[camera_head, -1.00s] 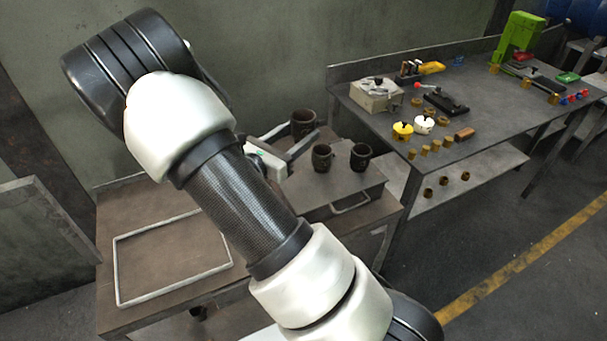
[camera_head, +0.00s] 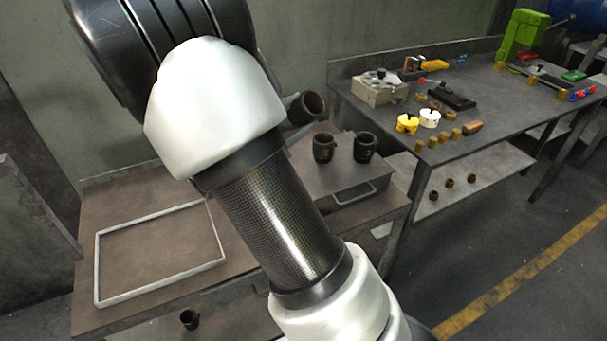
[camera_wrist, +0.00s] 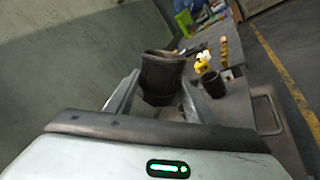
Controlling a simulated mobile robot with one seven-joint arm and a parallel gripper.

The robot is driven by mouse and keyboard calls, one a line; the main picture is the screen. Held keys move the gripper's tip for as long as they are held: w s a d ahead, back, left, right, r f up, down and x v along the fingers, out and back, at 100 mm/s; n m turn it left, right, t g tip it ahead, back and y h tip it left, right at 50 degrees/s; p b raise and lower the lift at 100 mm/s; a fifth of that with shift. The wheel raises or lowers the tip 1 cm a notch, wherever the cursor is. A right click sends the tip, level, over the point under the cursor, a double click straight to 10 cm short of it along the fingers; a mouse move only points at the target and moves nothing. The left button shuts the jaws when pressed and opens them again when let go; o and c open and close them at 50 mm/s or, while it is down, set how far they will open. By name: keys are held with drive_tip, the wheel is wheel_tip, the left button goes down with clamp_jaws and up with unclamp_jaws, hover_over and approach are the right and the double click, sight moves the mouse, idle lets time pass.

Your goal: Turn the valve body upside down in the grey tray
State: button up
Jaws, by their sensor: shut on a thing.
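A dark, cup-like valve body (camera_head: 308,106) is held up behind my arm, tilted with its open end toward the right. My gripper (camera_wrist: 159,88) is shut on it; in the wrist view the valve body (camera_wrist: 160,76) sits between both fingers. In the head view my arm hides most of the gripper. The grey tray (camera_head: 98,268), a shallow thin-rimmed frame, lies on the brown table at left and looks empty. My gripper is up and to the right of it.
Two more dark valve bodies (camera_head: 323,148) stand upright on a grey box with a handle (camera_head: 352,195). A workbench (camera_head: 440,95) at right carries several small parts and tools. Another dark part (camera_head: 189,319) is on the lower shelf.

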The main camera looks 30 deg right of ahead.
drive_tip(key=shift+r, duration=0.1)
idle(0.3)
drive_tip(key=b, duration=0.1)
drive_tip(key=m+b, duration=0.1)
drive_tip(key=shift+f+m+b, duration=0.3)
drive_tip(key=m+b, duration=0.6)
drive_tip(key=b, duration=0.3)
drive_tip(key=shift+b, duration=0.35)
drive_tip(key=shift+r+m+b, duration=0.1)
drive_tip(key=shift+m+b, duration=0.5)
drive_tip(key=shift+b, duration=0.25)
drive_tip(key=shift+r, duration=0.2)
drive_tip(key=shift+m, duration=0.3)
